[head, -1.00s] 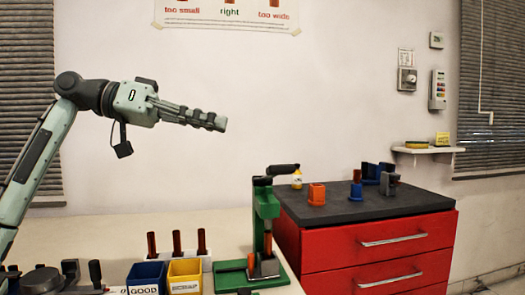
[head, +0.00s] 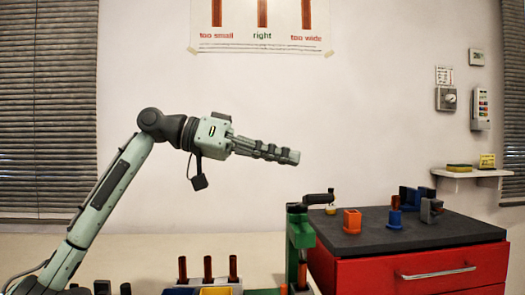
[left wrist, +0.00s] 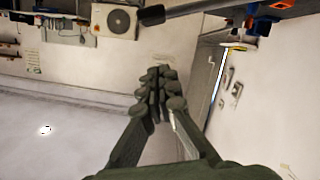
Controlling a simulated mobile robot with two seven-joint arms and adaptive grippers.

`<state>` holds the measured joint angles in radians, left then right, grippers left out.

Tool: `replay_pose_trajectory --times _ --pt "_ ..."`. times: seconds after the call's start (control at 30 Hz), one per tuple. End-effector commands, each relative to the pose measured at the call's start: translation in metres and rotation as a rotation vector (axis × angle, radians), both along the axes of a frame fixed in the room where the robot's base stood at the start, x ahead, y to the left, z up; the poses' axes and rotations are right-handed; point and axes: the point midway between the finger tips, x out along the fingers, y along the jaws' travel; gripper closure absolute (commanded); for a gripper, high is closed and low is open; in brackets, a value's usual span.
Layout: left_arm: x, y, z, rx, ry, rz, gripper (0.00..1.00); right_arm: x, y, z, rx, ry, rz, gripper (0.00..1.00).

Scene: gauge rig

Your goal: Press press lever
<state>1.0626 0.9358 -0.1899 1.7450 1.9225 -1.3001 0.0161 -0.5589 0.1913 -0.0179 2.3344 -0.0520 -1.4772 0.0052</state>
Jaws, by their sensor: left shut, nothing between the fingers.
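The green press (head: 301,240) stands on the table, left of the red drawer cabinet. Its dark press lever (head: 317,199) sticks out to the right at the top of the column. My left gripper (head: 297,157) is shut and empty, in the air above the press and slightly left of the lever, apart from it. In the left wrist view its closed fingers (left wrist: 157,82) show in the middle. A dark bar with a rounded end (left wrist: 185,10) crosses the top of that view; I cannot tell whether it is the lever. My right gripper is not in view.
Several brown pegs (head: 207,268) stand upright behind a yellow bin (head: 216,291) at the bottom edge. The red cabinet (head: 420,270) has a dark top (head: 400,232) carrying orange and blue holders. The air around the gripper is clear.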

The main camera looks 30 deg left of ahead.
Motion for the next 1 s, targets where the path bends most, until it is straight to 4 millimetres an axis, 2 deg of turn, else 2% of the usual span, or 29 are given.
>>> replay_pose_trajectory --times 0.03,0.17,0.2,0.4,1.0 --pt "0.004 -0.011 -0.001 0.001 -0.001 -0.005 1.0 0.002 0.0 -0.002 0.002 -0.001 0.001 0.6" --pt "0.017 -0.033 -0.007 0.0 -0.002 -0.004 1.0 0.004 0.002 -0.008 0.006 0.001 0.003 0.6" --pt "0.014 -0.031 -0.02 0.003 0.002 0.001 1.0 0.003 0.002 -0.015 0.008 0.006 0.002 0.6" --pt "0.007 -0.035 -0.041 0.001 0.0 0.002 1.0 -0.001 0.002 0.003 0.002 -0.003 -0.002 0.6" --pt "0.005 -0.037 -0.047 0.005 -0.009 0.001 1.0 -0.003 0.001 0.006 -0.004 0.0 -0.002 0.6"
